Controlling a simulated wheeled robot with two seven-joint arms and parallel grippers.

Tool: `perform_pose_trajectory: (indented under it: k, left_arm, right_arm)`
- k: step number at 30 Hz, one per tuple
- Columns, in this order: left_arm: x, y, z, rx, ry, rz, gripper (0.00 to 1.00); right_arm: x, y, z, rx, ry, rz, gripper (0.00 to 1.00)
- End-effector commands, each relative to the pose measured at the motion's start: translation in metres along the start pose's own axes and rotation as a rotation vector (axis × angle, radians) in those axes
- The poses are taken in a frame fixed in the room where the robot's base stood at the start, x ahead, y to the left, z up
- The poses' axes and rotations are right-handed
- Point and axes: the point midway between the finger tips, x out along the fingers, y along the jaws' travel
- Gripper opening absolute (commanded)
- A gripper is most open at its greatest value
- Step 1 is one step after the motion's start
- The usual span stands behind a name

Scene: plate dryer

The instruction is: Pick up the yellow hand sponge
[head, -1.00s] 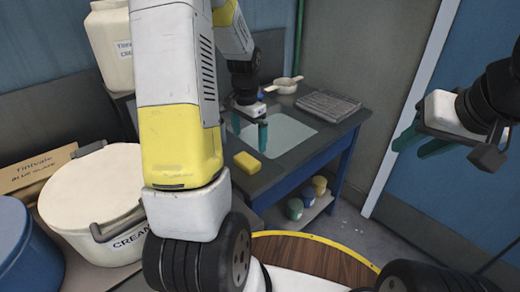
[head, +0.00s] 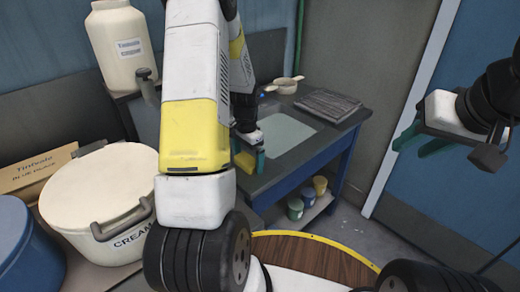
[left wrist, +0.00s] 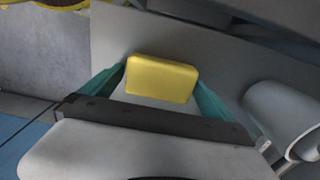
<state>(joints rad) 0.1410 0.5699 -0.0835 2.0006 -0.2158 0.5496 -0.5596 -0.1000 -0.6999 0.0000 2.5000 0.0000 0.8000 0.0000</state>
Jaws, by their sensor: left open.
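The yellow hand sponge (left wrist: 162,78) lies on the dark counter and shows between the two teal fingers of my left gripper (left wrist: 160,76) in the left wrist view. The fingers are spread on either side of it; whether they touch it I cannot tell. In the head view my left gripper (head: 249,153) is low at the counter's near edge, and the sponge (head: 244,163) is partly hidden behind the gripper and arm. My right gripper (head: 418,143) is open and empty, in the air at the right.
A large cream pot (head: 95,190) stands left, beside a blue one (head: 25,235). Small tubs (head: 295,208) sit on the shelf below. A pale cylinder (left wrist: 285,120) is right of the gripper.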

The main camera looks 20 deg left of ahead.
Motion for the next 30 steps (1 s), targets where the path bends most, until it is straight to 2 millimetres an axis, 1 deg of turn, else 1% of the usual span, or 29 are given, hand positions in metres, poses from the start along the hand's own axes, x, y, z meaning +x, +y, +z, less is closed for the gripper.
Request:
perform_pose_trajectory:
  k: [2, 3, 5, 6, 10, 20, 25, 29, 30]
  left_arm:
    - [0.0, 0.0, 0.0, 0.0, 0.0, 0.0, 0.98]
    - [0.0, 0.0, 0.0, 0.0, 0.0, 0.0, 0.9]
    - [0.0, 0.0, 0.0, 0.0, 0.0, 0.0, 0.78]
    - [-0.001, 0.0, 0.0, 0.0, 0.0, 0.0, 0.71]
    - [-0.001, 0.0, 0.0, 0.0, 0.001, 0.0, 0.45]
    - [-0.004, 0.0, -0.001, 0.0, 0.002, -0.001, 0.45]
    - [-0.018, 0.0, -0.001, 0.0, 0.003, -0.002, 0.45]
    - [-0.037, -0.001, -0.001, 0.0, 0.005, -0.003, 0.45]
    - [-0.038, 0.005, 0.004, 0.001, 0.002, 0.0, 0.45]
  right_arm:
    - [0.0, 0.0, 0.0, 0.0, 0.0, 0.0, 0.36]
    - [0.0, 0.0, 0.0, 0.0, 0.0, 0.0, 0.36]
    - [0.0, 0.0, 0.0, 0.0, 0.0, 0.0, 0.36]
    - [0.0, 0.0, 0.0, 0.0, 0.0, 0.0, 0.36]
    - [0.0, 0.0, 0.0, 0.0, 0.0, 0.0, 0.36]
    - [0.0, 0.0, 0.0, 0.0, 0.0, 0.0, 0.36]
    - [0.0, 0.0, 0.0, 0.0, 0.0, 0.0, 0.36]
    - [0.0, 0.0, 0.0, 0.0, 0.0, 0.0, 0.36]
    - [0.0, 0.0, 0.0, 0.0, 0.0, 0.0, 0.36]
